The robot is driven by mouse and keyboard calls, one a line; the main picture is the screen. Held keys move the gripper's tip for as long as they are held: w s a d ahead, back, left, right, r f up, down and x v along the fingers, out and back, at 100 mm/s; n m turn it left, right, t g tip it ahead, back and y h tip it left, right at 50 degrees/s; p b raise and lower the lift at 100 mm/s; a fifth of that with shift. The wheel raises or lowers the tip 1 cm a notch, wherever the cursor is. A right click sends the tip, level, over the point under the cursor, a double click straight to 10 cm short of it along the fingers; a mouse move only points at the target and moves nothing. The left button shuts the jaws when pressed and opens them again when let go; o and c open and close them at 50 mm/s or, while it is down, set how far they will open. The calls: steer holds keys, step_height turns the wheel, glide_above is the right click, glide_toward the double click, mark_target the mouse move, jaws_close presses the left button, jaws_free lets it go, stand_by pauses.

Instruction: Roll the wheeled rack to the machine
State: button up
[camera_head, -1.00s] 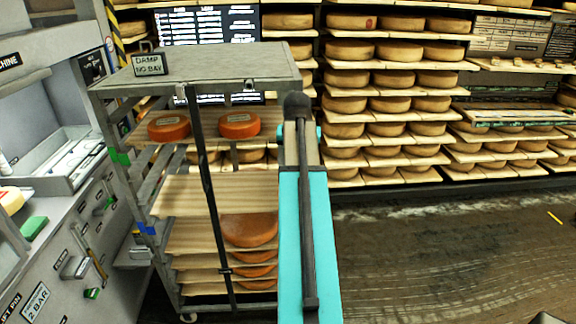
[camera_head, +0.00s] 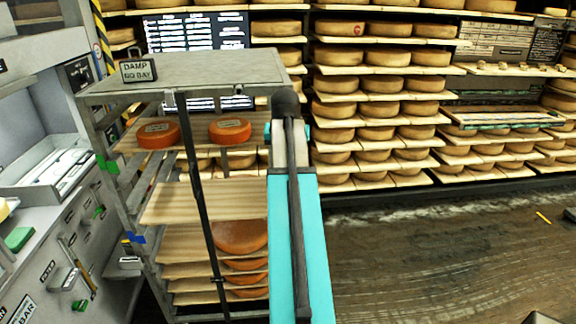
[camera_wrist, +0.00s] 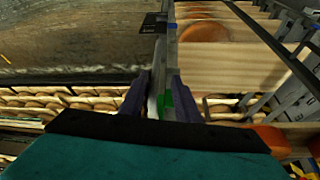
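The wheeled rack (camera_head: 265,66) is a grey metal frame with a flat top, wooden shelves and a "DAMP GO BAY" sign (camera_head: 139,71). It stands upright left of my teal arm. Orange cheese wheels (camera_head: 158,133) lie on its shelves. The machine (camera_head: 40,262) is the grey unit at the left edge, close beside the rack. In the wrist view my gripper (camera_wrist: 159,98) has its dark fingers either side of a grey rack post with a green mark, and looks shut on it. In the head view my arm hides the fingertips.
Tall shelves of cheese wheels (camera_head: 386,83) line the back wall. Bare floor (camera_head: 430,250) lies open on the right, with a yellow mark (camera_head: 543,218). A yellow and black striped post (camera_head: 101,38) stands behind the rack. A green block (camera_head: 18,238) lies on the machine's ledge.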

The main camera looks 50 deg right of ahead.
steer(key=b+v, duration=0.3)
steer(key=v, duration=0.8)
steer(key=shift+d+r, duration=0.1)
stand_by(0.5)
